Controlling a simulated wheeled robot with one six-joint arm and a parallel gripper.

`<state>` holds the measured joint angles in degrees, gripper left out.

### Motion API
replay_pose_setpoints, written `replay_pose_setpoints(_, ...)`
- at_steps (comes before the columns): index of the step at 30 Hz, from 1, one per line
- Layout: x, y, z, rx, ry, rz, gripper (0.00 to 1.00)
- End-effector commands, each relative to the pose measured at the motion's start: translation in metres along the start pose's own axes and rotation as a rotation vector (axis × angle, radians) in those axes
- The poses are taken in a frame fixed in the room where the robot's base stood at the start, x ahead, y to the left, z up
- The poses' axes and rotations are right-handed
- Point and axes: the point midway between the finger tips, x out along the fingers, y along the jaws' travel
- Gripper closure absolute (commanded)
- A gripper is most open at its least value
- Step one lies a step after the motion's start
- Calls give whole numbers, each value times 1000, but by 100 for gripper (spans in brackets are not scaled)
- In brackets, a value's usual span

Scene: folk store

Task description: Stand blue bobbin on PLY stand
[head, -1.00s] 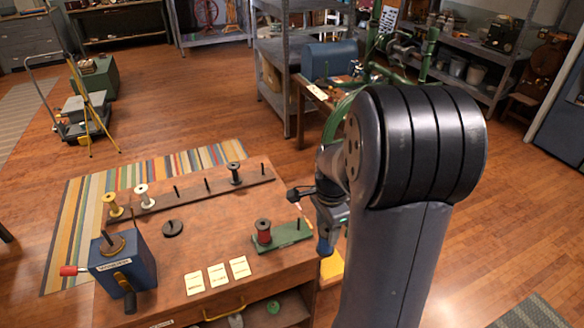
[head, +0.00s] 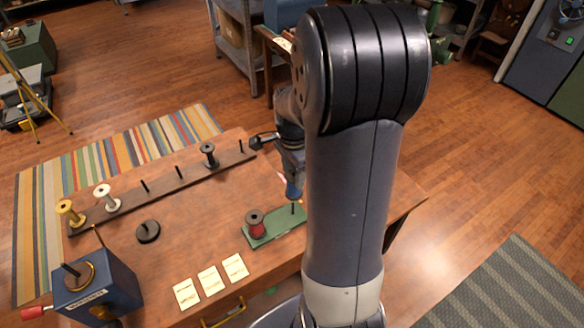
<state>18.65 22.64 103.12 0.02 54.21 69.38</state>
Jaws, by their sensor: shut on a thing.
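The green stand (head: 273,235) lies on the wooden workbench, with a red bobbin (head: 255,226) on its left part and a bare dark peg (head: 292,209) at its right. I can read no PLY label on it. My gripper (head: 294,177) points down over the right end of this stand, shut on the blue bobbin (head: 295,189). The bobbin shows just above the bare peg in the picture; I cannot tell its exact height or whether it touches the peg. My arm hides part of the bench to the right.
A long dark rack (head: 160,187) at the back holds yellow, white and dark bobbins, with bare pegs between. A blue crank box (head: 97,285) stands at front left. Cream cards (head: 210,280) lie at the front; a black disc (head: 148,231) lies mid-bench.

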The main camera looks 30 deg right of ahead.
Motion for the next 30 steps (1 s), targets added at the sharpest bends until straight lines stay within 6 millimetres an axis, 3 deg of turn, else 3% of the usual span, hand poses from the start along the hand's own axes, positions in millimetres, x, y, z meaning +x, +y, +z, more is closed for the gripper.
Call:
replay_pose_setpoints(6, 18, 0, 0, 0, 0, 0, 62)
replay_pose_setpoints(30, 21, 0, 3, 0, 0, 0, 62)
